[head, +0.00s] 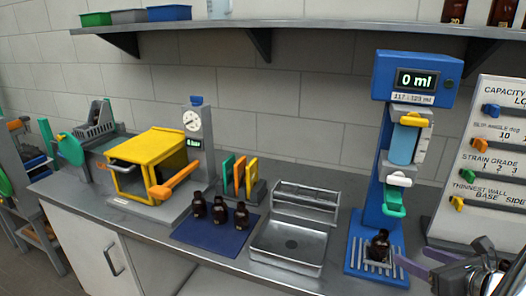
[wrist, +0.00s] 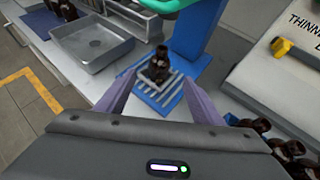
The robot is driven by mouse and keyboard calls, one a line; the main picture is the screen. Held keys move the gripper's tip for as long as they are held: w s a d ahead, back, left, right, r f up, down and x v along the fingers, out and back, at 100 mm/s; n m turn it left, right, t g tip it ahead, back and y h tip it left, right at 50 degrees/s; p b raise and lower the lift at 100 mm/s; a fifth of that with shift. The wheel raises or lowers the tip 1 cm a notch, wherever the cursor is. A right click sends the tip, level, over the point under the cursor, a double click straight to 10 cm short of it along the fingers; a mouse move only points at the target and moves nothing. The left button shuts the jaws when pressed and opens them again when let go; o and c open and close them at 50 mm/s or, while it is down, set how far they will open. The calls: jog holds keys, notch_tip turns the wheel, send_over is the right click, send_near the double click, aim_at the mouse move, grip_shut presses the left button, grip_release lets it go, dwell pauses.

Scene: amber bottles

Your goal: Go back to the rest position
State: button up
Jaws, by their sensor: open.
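My gripper (head: 416,265) shows at the lower right of the head view, close to the dispenser's base. In the wrist view its two purple fingers (wrist: 160,104) are spread apart with nothing between them. Ahead of the fingertips, an amber bottle (wrist: 160,64) stands upright on the slatted grate (wrist: 176,88). The same bottle (head: 380,245) shows in the head view below the green tap of the blue dispenser (head: 368,200), whose display reads 0 ml. The fingers look apart from the bottle.
Several amber bottles (head: 220,212) stand on a blue mat (head: 205,236). A metal sink (head: 290,250) lies between mat and dispenser. A panel with coloured sliders (head: 490,150) stands right. More dark bottles (wrist: 285,150) show at the wrist view's lower right. A shelf (head: 300,24) runs above.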

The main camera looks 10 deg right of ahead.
jog(key=a+f+n+g+y, duration=0.3)
jog(key=a+n+g+y, duration=0.3)
jog(key=a+n, duration=1.35)
jog(key=s+a+r+n+h, duration=0.2)
jog(key=a+r+n+h, duration=0.1)
jog(key=a+n, duration=0.3)
jog(key=s+a+r+n+h, duration=0.2)
jog(key=a+n, duration=0.4)
jog(key=n, duration=0.4)
jog(key=shift+a+r+n+g+h, duration=0.3)
jog(key=shift+r+n+h, duration=0.1)
jog(key=shift+r, duration=0.1)
